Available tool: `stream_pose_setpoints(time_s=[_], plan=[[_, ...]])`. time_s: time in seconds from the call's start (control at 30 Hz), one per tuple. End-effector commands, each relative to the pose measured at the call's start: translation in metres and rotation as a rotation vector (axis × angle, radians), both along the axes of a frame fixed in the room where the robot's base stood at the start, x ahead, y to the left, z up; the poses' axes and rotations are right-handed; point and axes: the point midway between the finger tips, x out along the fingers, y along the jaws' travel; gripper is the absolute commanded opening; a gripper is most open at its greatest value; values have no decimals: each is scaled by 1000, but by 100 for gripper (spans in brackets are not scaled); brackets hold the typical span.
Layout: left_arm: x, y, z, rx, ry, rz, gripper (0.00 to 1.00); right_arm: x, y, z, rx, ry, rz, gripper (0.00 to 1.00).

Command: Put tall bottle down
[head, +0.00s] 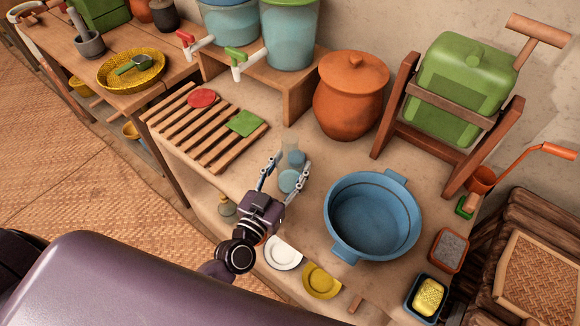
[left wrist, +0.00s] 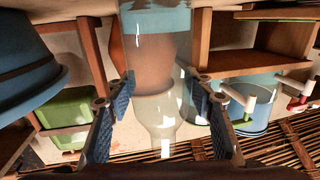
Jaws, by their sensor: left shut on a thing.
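The tall bottle is clear and see-through with a blue part. In the head view the bottle (head: 290,180) is at the table's front part, between the drying rack and the blue basin. My left gripper (head: 284,177) is shut on it, one finger on each side. In the left wrist view the bottle (left wrist: 160,50) stands between the two blue finger pads (left wrist: 160,92), its narrow neck toward the bottom of the picture. I cannot tell whether its base touches the tabletop (head: 240,170). My right gripper is not in view.
A slatted wooden rack (head: 196,128) with a red and a green piece lies to the left. A blue basin (head: 374,218) is close on the right. A clay pot (head: 350,95) and a stand (head: 298,95) with blue dispensers are behind. Bare tabletop surrounds the bottle.

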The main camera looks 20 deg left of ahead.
Motion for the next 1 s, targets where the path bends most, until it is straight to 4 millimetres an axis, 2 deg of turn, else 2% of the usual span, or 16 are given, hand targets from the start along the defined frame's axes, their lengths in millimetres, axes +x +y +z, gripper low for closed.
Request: stream_pose_setpoints(time_s=[0.17,0.2,0.33,0.67,0.87,1.0], plan=[[0,0,-3,1,-2,1,20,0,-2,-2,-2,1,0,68],[0,0,-3,1,-1,0,52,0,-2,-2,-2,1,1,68],[0,0,-2,0,0,0,66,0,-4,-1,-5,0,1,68],[0,0,2,0,-1,0,66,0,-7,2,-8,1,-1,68],[-28,4,-2,1,4,-1,66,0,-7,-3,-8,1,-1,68],[-59,9,-3,1,5,-1,66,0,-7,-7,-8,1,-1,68]])
